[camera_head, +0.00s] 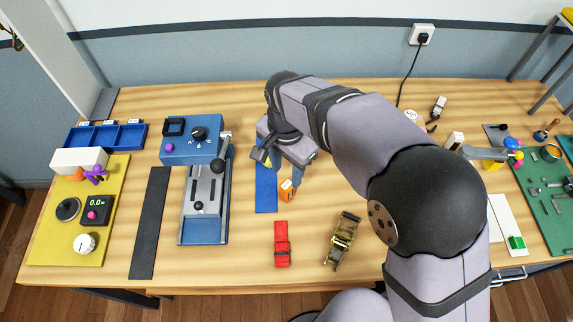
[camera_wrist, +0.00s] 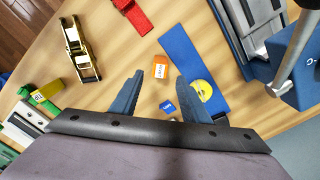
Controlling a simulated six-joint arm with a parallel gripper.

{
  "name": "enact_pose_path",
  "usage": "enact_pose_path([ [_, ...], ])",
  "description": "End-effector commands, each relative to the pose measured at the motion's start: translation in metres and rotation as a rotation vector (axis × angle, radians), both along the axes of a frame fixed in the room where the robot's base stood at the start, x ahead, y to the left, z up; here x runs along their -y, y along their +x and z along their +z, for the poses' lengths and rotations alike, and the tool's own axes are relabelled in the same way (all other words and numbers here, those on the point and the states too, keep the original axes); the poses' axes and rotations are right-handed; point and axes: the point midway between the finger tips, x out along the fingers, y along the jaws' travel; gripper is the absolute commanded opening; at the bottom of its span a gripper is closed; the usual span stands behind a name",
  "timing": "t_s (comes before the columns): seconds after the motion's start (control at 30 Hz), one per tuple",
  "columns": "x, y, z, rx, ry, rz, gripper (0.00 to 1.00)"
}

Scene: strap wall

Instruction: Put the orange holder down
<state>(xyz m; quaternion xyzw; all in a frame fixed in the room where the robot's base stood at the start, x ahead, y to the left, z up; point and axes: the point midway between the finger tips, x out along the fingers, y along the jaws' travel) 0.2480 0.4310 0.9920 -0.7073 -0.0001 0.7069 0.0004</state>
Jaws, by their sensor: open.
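The orange holder (camera_head: 287,188) is a small orange block with a pale label. It rests on the wooden table just right of the blue strip (camera_head: 266,190). In the wrist view, the orange holder (camera_wrist: 160,71) shows between and slightly beyond the two fingertips, with a visible space on each side. My gripper (camera_head: 280,172) is open above the table near it, its fingers spread. In the wrist view, my gripper (camera_wrist: 159,75) holds nothing between its fingers. The exact height of the fingertips above the table is hard to tell.
A red strap piece (camera_head: 282,243) and a metal ratchet buckle (camera_head: 342,239) lie in front. A blue fixture (camera_head: 205,200) stands to the left. Bare table lies around the holder's front.

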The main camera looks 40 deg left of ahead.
Motion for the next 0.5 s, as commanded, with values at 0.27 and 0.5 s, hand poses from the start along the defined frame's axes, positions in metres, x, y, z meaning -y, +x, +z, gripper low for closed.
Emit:
enact_pose_path([
  [0.27,0.0,0.0,0.028,0.0,0.001,0.0,0.42],
  [0.5,0.0,0.0,0.033,0.0,-0.001,0.0,0.42],
])
